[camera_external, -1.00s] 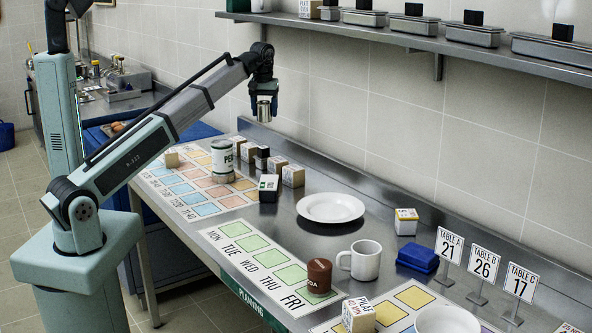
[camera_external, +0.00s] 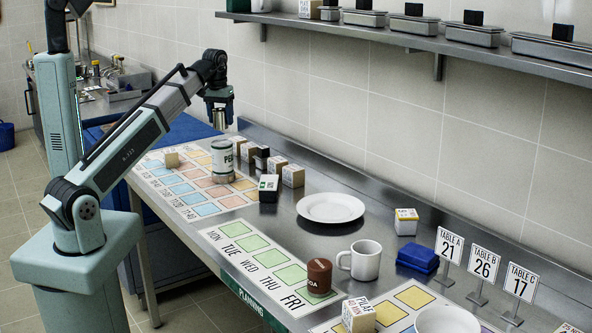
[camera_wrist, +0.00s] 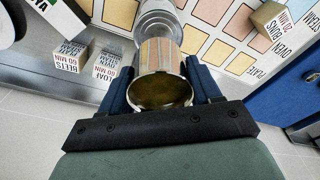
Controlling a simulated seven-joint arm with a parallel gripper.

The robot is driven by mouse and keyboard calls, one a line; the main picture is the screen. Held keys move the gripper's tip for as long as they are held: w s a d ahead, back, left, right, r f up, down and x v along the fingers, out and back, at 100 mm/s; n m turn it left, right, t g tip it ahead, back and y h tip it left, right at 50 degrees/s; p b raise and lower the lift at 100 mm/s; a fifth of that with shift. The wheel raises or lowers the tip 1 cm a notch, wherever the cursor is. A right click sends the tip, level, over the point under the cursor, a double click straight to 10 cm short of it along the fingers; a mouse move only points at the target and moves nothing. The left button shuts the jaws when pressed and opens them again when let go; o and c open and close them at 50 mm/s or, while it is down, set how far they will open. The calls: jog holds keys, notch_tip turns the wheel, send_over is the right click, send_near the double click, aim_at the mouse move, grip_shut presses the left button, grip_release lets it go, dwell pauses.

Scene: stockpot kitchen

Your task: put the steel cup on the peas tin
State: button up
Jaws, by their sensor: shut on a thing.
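The steel cup (camera_external: 219,121) is between the fingers of my gripper (camera_external: 218,105), which is shut on it. It also shows in the wrist view (camera_wrist: 163,92), its open rim towards the camera and a blue finger on each side.
Several small labelled boxes (camera_external: 293,176) stand right of the tin, and a dark one (camera_external: 269,187) in front. A lone box (camera_external: 171,160) sits at the sheet's left. A white plate (camera_external: 330,208), a mug (camera_external: 363,259) and a brown tin (camera_external: 319,275) are further right. The wall shelf (camera_external: 400,38) is higher up.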

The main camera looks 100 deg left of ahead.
aim_at(221, 129)
jog(key=shift+f, duration=2.35)
jog(key=o, duration=1.2)
jog(key=shift+f, duration=0.1)
jog(key=shift+d+r, duration=0.2)
jog(key=shift+r, duration=1.75)
jog(key=shift+d+r, duration=0.2)
jog(key=shift+r, duration=1.7)
